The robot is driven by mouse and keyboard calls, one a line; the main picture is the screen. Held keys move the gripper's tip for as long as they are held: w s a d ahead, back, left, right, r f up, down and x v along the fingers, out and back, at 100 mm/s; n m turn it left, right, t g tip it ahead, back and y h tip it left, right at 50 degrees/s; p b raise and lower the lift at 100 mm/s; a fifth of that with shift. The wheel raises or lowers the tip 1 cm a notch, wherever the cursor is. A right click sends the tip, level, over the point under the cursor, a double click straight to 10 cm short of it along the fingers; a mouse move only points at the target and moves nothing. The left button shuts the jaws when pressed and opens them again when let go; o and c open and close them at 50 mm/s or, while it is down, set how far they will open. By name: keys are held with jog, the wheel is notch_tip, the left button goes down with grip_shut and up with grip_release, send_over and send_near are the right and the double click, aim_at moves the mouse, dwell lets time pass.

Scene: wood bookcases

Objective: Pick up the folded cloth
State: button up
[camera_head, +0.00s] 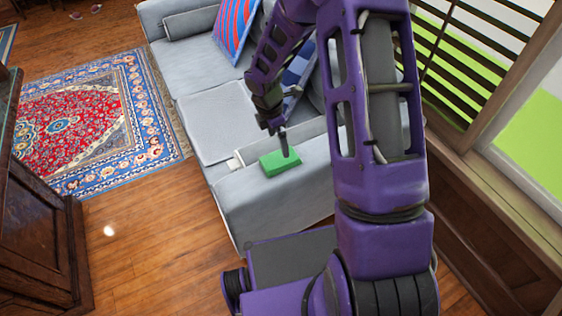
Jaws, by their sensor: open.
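The folded cloth (272,166) is a small bright green block-like shape lying on the near armrest of a grey sofa (245,205). My gripper (285,148) points down over the right part of the cloth, with its dark finger end overlapping the cloth in the picture. It is open. I cannot tell whether the fingers touch the cloth or stay just above it. The finger hides a small part of the cloth's top, and my purple arm hides the right end of the armrest.
Cushions, one striped red and blue (235,28), rest on the sofa. A slatted window (470,60) and wood wall stand at right. A dark wooden cabinet (38,225) stands at left. Wood floor (150,230) between cabinet and sofa is clear, with a patterned rug (85,115) beyond.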

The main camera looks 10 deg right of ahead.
aim_at(280, 158)
jog(key=f, duration=0.2)
jog(key=f+b, duration=0.1)
jog(key=f, duration=0.5)
jog(key=shift+w+d+f+b, duration=0.1)
jog(key=shift+w+d+b, duration=0.15)
jog(key=shift+d+b, duration=0.1)
jog(key=c, duration=1.1)
jog(key=shift+o, duration=0.2)
notch_tip(280, 158, up, 10)
jog(key=p, duration=0.2)
